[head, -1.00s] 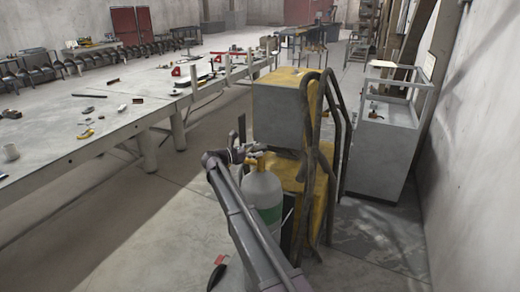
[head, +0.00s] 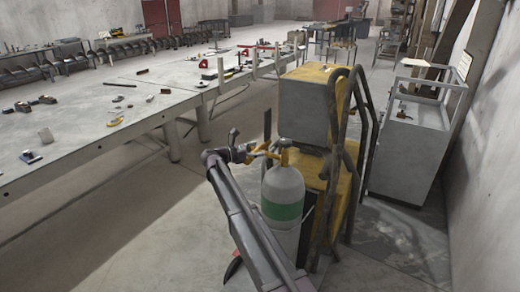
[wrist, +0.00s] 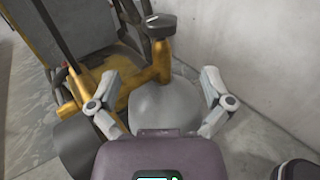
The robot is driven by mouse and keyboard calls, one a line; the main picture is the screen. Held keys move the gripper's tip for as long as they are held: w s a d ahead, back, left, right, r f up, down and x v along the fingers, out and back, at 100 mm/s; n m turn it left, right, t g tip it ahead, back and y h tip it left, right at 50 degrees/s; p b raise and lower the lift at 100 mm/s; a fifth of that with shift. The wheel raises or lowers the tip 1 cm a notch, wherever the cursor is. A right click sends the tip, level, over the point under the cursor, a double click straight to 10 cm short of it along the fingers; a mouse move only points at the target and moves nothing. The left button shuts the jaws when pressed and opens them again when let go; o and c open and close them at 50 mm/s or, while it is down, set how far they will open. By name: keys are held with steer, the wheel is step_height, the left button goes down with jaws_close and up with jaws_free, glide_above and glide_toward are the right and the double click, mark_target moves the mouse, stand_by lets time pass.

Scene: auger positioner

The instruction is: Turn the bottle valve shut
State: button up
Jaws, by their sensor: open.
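The bottle (head: 283,196) is a grey upright cylinder with a green band, standing beside a yellow and grey machine. Its yellow valve (head: 285,153) is on top. In the wrist view, the valve's yellow body (wrist: 161,62) carries a dark knob (wrist: 160,27) above the grey bottle shoulder (wrist: 163,105). My gripper (head: 248,151) is left of the valve in the head view, at about its height. In the wrist view, my gripper (wrist: 160,76) is open, its fingers wide apart either side of the bottle top, holding nothing. Contact with the valve cannot be judged.
The yellow and grey machine (head: 305,105), with dark hoses, stands right behind the bottle. A long grey workbench (head: 90,140) with scattered tools runs along the left. A grey cabinet (head: 408,155) stands right, by the wall. Floor between bench and bottle is clear.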

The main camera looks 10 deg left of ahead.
steer(key=shift+d+r, duration=0.1)
steer(key=w+d+r+n+t+y, duration=0.25)
steer(key=n+t+y, duration=0.4)
steer(key=n, duration=0.45)
steer(key=w+d+r+n+t+y, duration=0.15)
steer(key=d+n+t+y, duration=0.3)
steer(key=n+y, duration=0.55)
steer(key=s+d+f+n+g+y, duration=0.2)
steer(key=s+d+f+n+g, duration=0.35)
steer(key=s+f+n, duration=0.4)
steer(key=s+d+f+n+g+y, duration=0.2)
steer(key=s+d+f+n+g, duration=0.35)
steer(key=n, duration=0.65)
steer(key=s+d+f+n+g+h, duration=0.1)
steer(key=s+d+f+g, duration=0.1)
steer(key=s+d, duration=0.3)
steer(key=s+d+f+n+g+h, duration=0.2)
steer(key=s+d+f+g, duration=0.1)
steer(key=s, duration=0.7)
steer(key=s+d+f+n+g+h, duration=0.2)
steer(key=s+d+g, duration=0.2)
steer(key=s+d, duration=0.2)
steer(key=s, duration=0.2)
steer(key=shift+s+d+f+g, duration=0.3)
steer(key=shift+s+f, duration=0.05)
steer(key=shift+f, duration=0.05)
